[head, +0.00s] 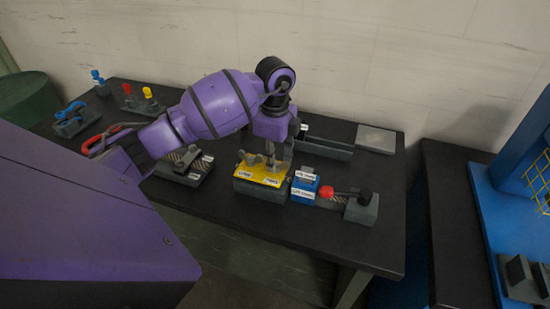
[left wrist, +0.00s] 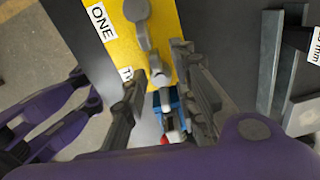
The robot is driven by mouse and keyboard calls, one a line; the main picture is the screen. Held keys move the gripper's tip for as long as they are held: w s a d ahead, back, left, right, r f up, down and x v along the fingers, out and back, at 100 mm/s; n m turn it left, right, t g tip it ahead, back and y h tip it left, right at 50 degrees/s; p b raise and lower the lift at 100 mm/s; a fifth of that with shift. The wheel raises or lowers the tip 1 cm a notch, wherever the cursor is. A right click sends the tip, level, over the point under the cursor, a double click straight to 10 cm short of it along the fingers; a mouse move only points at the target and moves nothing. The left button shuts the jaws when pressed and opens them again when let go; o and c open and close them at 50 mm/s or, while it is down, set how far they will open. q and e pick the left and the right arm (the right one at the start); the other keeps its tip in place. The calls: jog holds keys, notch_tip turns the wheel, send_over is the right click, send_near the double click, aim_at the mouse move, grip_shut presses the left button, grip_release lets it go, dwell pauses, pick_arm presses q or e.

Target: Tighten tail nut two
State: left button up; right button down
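A yellow plate (head: 262,170) lies on the dark bench, with two white labels on its front edge. It also shows in the left wrist view (left wrist: 172,20), where one label reads ONE and the other is partly hidden, starting with T. A grey wing-shaped nut (head: 251,158) stands at the plate's left. A second grey nut (left wrist: 160,74), by the partly hidden label, sits between the fingers of my left gripper (left wrist: 160,78). My left gripper (head: 279,150) points down over the plate's right part. Its fingers are spread, with gaps visible beside the nut.
A blue labelled block (head: 304,186) stands close right of the plate, followed by a red knob (head: 326,191) and a dark block (head: 362,208). A grey rail (head: 325,148) lies behind. Clamp-like parts (head: 186,166) lie to the left. The bench front is clear.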

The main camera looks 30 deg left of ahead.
pick_arm(q)
jog(key=shift+s+r, duration=0.1)
grip_shut()
jog(key=shift+a+r+m, duration=0.1)
jog(key=shift+r+m, duration=0.05)
jog(key=shift+m, duration=0.15)
